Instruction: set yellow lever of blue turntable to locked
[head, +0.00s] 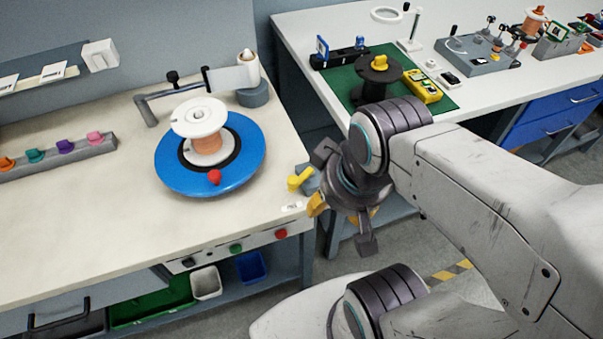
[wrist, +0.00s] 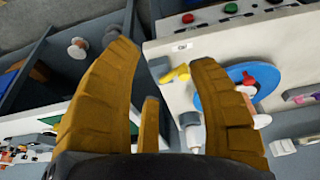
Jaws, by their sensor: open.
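The blue turntable (head: 175,174) lies flat on the left workbench and carries a white and orange spool (head: 203,142); a red knob (head: 214,177) sits on its front part. The yellow lever (head: 300,179) is on a small grey mount at the bench's right edge, right of the turntable. My gripper (head: 340,222) is just right of the lever, off the bench edge, apart from it. In the wrist view my open, empty gripper (wrist: 165,75) has the yellow lever (wrist: 180,74) between its fingers, farther away, and the blue turntable (wrist: 213,92) partly hidden behind the right finger.
A row of coloured knobs (head: 66,147) lies at left. Red and green buttons (head: 236,248) line the bench front. A second bench (head: 330,25) stands at right, with floor between.

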